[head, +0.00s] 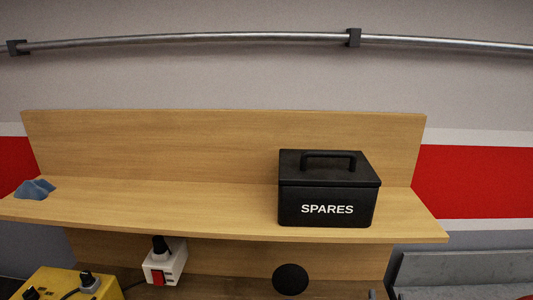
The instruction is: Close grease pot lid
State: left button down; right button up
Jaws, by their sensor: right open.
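A dark round disc (290,279), which looks like the raised lid of the grease pot, stands below the shelf near the bottom edge. The pot itself is not visible below it. Only a small grey tip of what seems to be my right gripper (371,294) shows at the bottom edge, right of the disc and apart from it. The rest of that gripper is cut off by the frame. My left gripper is not in view.
A wooden shelf (180,205) overhangs the bench, bearing a black SPARES box (328,190) and a blue object (34,189). Below are a white switch box (163,262), a yellow box (65,285) and a grey structure (465,270). A metal rail (220,37) crosses the wall.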

aim_at(288, 279)
jog(key=k, duration=1)
